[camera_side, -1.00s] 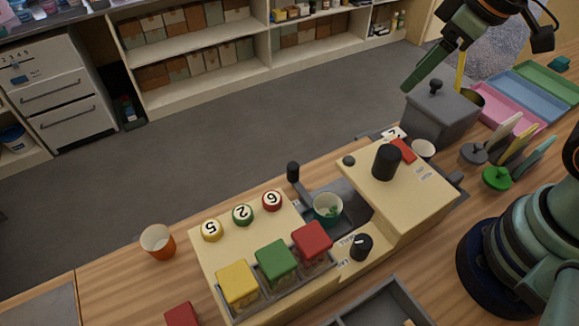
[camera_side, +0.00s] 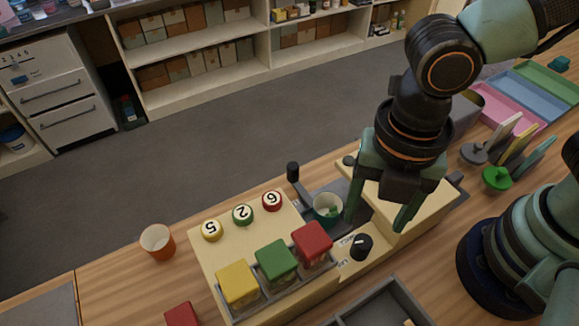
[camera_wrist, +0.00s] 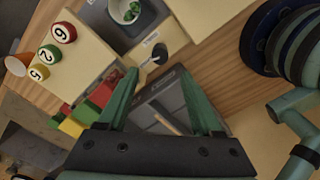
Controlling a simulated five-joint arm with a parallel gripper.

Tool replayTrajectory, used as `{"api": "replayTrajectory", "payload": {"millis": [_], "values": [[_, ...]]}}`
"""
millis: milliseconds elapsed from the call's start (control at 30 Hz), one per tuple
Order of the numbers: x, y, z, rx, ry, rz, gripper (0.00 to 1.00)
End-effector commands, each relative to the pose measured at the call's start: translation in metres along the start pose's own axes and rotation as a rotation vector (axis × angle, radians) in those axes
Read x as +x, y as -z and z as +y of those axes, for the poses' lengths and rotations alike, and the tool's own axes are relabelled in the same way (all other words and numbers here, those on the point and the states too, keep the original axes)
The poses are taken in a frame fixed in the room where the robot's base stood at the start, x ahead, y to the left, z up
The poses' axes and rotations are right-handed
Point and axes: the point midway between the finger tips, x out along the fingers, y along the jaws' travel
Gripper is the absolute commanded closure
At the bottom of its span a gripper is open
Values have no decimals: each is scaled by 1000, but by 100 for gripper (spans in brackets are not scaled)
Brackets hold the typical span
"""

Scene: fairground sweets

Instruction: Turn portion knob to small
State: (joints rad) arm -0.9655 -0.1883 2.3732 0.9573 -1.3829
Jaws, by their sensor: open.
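The portion knob (camera_side: 361,247) is a black round knob on the front of the cream machine (camera_side: 385,235), with small labels beside it that are too small to read surely. It also shows in the wrist view (camera_wrist: 159,54), just beyond the fingertips. My gripper (camera_side: 376,227) is open, pointing down above the machine near the knob, with nothing between its fingers. In the wrist view my gripper (camera_wrist: 158,74) has its two green fingers spread apart. No contact with the knob is visible.
A teal cup (camera_side: 327,208) with green sweets sits in the machine's recess. Red (camera_side: 312,241), green (camera_side: 276,259) and yellow (camera_side: 237,283) blocks and numbered balls (camera_side: 242,214) are left of the knob. An orange cup (camera_side: 157,241) stands left. A grey tray (camera_side: 340,321) lies in front.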

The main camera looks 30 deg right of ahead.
Motion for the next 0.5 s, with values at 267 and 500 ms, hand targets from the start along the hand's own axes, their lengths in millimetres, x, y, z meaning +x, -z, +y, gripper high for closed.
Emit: {"api": "replayTrajectory", "payload": {"millis": [267,500], "values": [[53,-1,-1,3,7,-1,34],[82,0,0,4,3,-1,34]]}}
